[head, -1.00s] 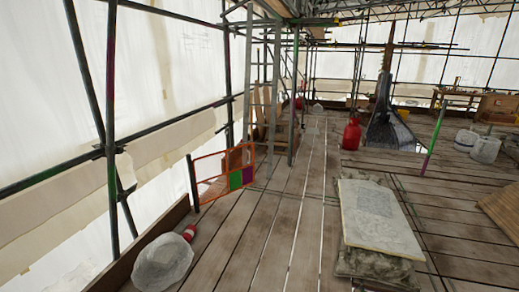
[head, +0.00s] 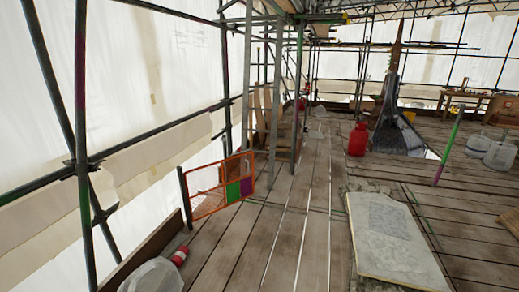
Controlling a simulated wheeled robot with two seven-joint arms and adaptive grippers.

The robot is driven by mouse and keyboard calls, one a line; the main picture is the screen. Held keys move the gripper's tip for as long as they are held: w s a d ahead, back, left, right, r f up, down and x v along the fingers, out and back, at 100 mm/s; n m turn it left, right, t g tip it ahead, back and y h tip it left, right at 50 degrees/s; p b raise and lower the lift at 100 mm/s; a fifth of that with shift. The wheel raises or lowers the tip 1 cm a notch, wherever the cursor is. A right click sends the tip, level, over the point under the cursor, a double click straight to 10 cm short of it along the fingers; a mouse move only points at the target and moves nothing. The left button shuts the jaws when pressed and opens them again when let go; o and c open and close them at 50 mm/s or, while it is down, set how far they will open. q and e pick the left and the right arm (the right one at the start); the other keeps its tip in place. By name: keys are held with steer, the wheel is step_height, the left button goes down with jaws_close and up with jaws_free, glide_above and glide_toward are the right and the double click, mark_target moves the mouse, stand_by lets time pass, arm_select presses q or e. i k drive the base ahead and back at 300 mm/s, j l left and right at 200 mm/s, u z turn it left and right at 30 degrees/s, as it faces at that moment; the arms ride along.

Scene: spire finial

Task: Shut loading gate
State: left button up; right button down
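The loading gate (head: 208,201) is an orange framed mesh panel with a green and a purple patch at its right end. It stands left of the middle in the head view, at the edge of the plank deck. Its left end is by a dark upright post (head: 185,198). Its right end reaches in over the deck, so it looks swung inward, away from the edge line. Neither of my grippers is in view.
A pale slab (head: 392,238) lies on the deck at right front. A white sack-like bundle (head: 152,276) and a red cylinder (head: 180,256) lie at left front. A ladder (head: 246,80) and a red gas bottle (head: 358,140) stand further back. Planks (head: 262,225) between are clear.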

mark_target(248, 184)
steer(key=i+u, duration=0.1)
steer(key=i, duration=1.1)
steer(key=i+l, duration=0.25)
steer(key=i, duration=0.95)
steer(key=i+l+u, duration=0.1)
steer(key=i+u, duration=0.25)
steer(key=i, duration=0.15)
steer(key=i+l+u, duration=0.3)
steer(key=i, duration=0.2)
steer(key=i+l+u, duration=0.35)
steer(key=i+j, duration=0.05)
steer(key=i, duration=0.05)
